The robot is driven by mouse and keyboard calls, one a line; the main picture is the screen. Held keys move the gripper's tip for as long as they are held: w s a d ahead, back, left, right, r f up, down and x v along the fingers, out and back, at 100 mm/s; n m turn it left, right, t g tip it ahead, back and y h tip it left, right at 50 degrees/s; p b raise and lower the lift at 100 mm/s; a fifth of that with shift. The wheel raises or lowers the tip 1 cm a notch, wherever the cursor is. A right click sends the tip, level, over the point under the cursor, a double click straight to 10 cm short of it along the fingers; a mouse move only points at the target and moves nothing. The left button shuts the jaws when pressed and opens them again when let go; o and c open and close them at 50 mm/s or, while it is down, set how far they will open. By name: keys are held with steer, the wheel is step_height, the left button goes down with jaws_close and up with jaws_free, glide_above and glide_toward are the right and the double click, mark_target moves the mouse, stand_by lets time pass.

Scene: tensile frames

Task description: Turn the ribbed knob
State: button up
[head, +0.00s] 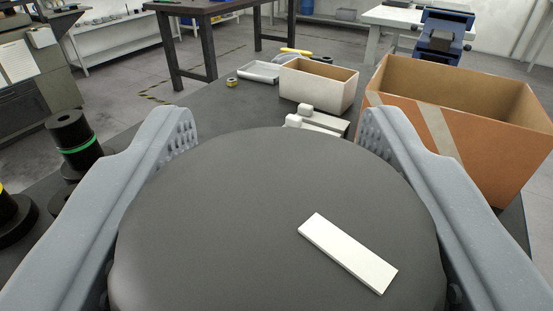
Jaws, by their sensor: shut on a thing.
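A large dark grey round knob (235,200) fills the lower middle of the head view, close to the camera. Its top face looks smooth; ribs on its side are not clearly visible. A white bar (347,252) lies on its face, right of the middle, slanting from upper left to lower right. My gripper (285,132) has one grey finger on each side of the knob and is shut on it. The fingers' textured inner pads show near the tips. The knob's lower edge is cut off by the frame.
An orange-brown open box (490,150) stands close on the right, near the right finger. Behind the knob are white blocks (318,122), a cream bin (315,88) and a grey tray (258,72). Black stacked cylinders (75,140) stand left of the left finger.

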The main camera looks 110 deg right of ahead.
mark_target(264, 137)
steer(key=shift+w+r, duration=0.1)
steer(key=shift+r, duration=0.05)
steer(key=o, duration=0.9)
steer(key=shift+w, duration=0.1)
steer(key=shift+o, duration=0.2)
step_height(264, 137, up, 3)
steer(key=shift+r+b, duration=0.2)
steer(key=shift+b, duration=0.15)
steer(key=s+a, duration=0.2)
steer(key=s, duration=0.5)
steer(key=s+a+r, duration=0.1)
steer(key=s+a, duration=0.1)
steer(key=s, duration=0.6)
steer(key=shift+s+a+r, duration=0.15)
steer(key=shift+s+a, duration=0.05)
steer(key=shift+a, duration=0.1)
steer(key=shift+b, duration=0.3)
